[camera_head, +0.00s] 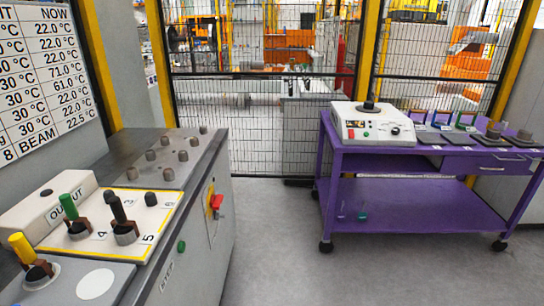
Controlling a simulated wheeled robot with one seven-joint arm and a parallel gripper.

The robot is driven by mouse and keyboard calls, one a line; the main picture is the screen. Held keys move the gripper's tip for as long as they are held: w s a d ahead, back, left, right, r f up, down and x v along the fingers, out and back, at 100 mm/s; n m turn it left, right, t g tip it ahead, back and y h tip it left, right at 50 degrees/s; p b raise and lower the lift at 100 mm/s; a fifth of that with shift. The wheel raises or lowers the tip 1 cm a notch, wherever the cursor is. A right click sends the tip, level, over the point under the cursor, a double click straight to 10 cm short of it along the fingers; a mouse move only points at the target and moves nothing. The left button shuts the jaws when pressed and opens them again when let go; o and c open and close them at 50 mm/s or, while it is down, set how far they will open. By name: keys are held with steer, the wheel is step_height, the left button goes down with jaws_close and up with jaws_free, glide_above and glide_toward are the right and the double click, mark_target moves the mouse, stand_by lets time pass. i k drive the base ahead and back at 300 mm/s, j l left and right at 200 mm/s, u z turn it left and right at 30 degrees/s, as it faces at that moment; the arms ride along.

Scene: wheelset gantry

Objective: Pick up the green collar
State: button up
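I cannot make out a clear green collar. A green-topped piece (70,208) stands upright on the left bench, with a brown part and a dark base at its foot. Small green pieces (460,120) stand at the back of the purple cart's top; they are too small to tell their shape. A small green item (362,215) is on the cart's lower shelf. My gripper is not in view.
The left bench also holds a yellow-topped piece (22,247), a black-topped piece (117,210), a white OUTPUT box (45,208) and several grey knobs. The purple cart (420,205) carries a white device (372,126). Grey floor between them is clear. Mesh fencing stands behind.

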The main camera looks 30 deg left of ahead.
mark_target(68, 205)
steer(key=i+u, duration=0.2)
steer(key=i, duration=0.2)
steer(key=i+l+u, duration=0.15)
steer(key=i, duration=0.3)
steer(key=i+l+u, duration=0.2)
steer(key=i, duration=0.2)
